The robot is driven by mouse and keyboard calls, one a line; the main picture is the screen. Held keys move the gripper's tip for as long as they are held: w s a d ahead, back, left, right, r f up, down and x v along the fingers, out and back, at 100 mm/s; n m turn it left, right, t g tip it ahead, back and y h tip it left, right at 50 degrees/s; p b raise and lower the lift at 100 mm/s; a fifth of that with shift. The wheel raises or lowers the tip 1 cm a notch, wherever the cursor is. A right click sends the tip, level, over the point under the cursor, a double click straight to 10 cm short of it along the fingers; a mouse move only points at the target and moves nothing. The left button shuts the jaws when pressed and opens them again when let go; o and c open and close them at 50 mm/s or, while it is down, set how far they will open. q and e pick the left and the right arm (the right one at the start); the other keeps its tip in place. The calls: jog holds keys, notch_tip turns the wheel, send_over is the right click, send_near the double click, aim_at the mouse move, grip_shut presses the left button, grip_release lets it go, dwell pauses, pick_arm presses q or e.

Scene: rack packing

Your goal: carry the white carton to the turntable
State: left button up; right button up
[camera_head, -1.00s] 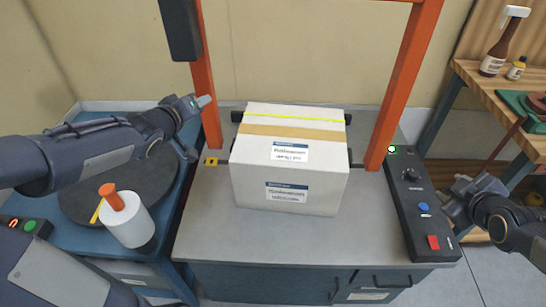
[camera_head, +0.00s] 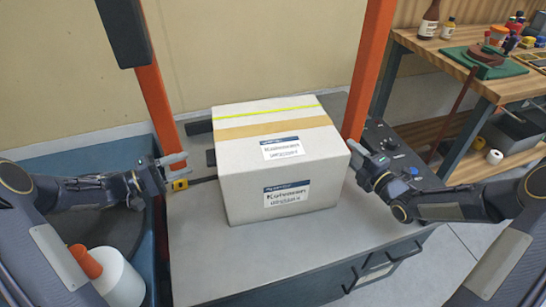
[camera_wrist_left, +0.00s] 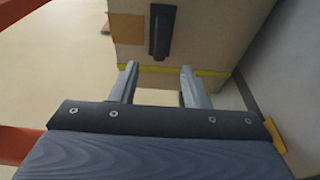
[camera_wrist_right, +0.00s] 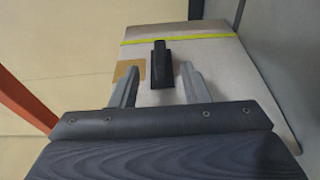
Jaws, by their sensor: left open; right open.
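The white carton (camera_head: 240,190), with tan tape, a yellow-green strip and printed labels, stands upright on the grey bench under an orange frame. My left gripper (camera_head: 180,167) is open beside the carton's left side. The left wrist view shows its fingers pointing at that side (camera_wrist_left: 200,25) and a dark handle (camera_wrist_left: 162,32). My right gripper (camera_head: 357,157) is open close to the right side. The right wrist view shows a dark handle (camera_wrist_right: 161,65) just ahead of its fingers; contact is unclear. The dark turntable (camera_head: 122,226) lies at the left, partly hidden by my left arm.
A white bottle (camera_head: 121,282) with an orange cap stands near the turntable. Orange posts (camera_head: 160,115) rise on both sides of the carton. A control box (camera_head: 385,140) lies right of it. A wooden workbench (camera_head: 420,62) holds bottles and tools. Bare bench (camera_head: 290,255) shows in front.

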pick_arm(q)
jog(key=x, duration=0.7)
jog(key=shift+d, duration=0.15)
pick_arm(e)
jog(key=x, duration=0.7)
jog(key=shift+w, duration=0.1)
pick_arm(q)
jog(key=shift+c, duration=0.4)
pick_arm(e)
jog(key=shift+c, duration=0.4)
pick_arm(q)
grip_shut()
pick_arm(e)
grip_shut()
pick_arm(q)
jog(key=shift+w+r, duration=0.15)
jog(key=shift+r, duration=0.15)
pick_arm(e)
jog(key=shift+r, duration=0.3)
